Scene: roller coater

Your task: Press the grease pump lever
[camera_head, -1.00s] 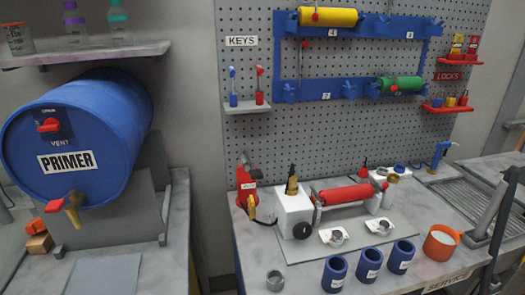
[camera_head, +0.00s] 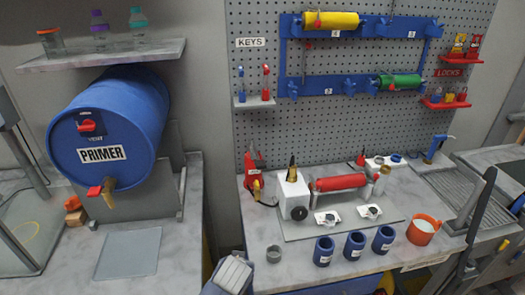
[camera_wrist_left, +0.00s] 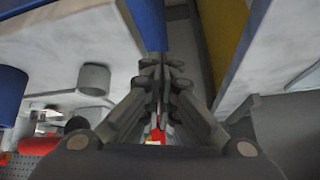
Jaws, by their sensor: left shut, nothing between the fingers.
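What looks like the grease pump (camera_head: 250,171) is a red device with a pale label, standing at the back left corner of the right bench in the head view. Its upper red part (camera_head: 258,157) may be the lever, but it is too small to tell. A yellow and dark piece (camera_head: 257,188) is at its front. A red piece (camera_wrist_left: 157,136), probably the pump, shows behind the finger links. My right gripper is not in view.
Right of the pump stands a white coater with a red roller (camera_head: 338,183). A grey ring (camera_head: 273,254) and blue cups (camera_head: 324,251) stand in front. A blue primer drum (camera_head: 130,115) is on the left bench.

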